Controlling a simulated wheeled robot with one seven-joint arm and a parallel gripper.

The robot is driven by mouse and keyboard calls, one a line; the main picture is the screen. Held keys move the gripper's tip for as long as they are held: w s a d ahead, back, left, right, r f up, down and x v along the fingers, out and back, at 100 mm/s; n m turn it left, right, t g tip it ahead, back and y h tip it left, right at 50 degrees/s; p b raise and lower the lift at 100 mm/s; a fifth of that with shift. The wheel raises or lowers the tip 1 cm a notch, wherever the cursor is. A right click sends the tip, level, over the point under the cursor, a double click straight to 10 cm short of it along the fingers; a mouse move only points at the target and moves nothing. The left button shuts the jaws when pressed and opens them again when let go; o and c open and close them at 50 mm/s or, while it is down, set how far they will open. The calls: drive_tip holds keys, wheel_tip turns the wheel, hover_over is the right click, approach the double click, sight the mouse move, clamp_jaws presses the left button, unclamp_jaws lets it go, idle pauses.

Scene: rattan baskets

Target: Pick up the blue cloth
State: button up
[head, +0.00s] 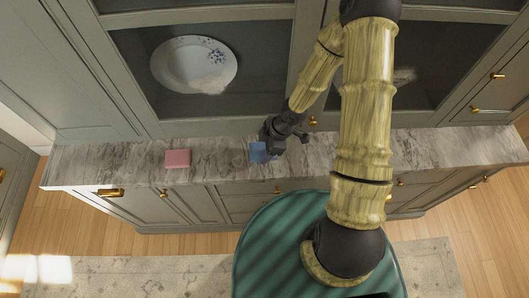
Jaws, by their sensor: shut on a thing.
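The blue cloth (258,153) is a small blue piece at the marble counter, left of the middle of the head view. My gripper (268,147) is shut on it, and the gripper body hides part of the cloth. I cannot tell whether the cloth still touches the counter or is slightly above it.
A pink block-like item (177,158) lies on the marble counter (220,155) to the left. A white plate with blue flowers (194,64) stands behind the cabinet opening. Cabinet doors with brass knobs line the back and the front below the counter. The counter between the pink item and my gripper is clear.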

sight(264, 149)
wheel_tip(264, 149, up, 6)
drive_tip(key=shift+f+p, duration=0.25)
drive_tip(key=shift+p, duration=0.25)
drive_tip(key=shift+o, duration=1.3)
drive_tip(key=shift+c, duration=0.9)
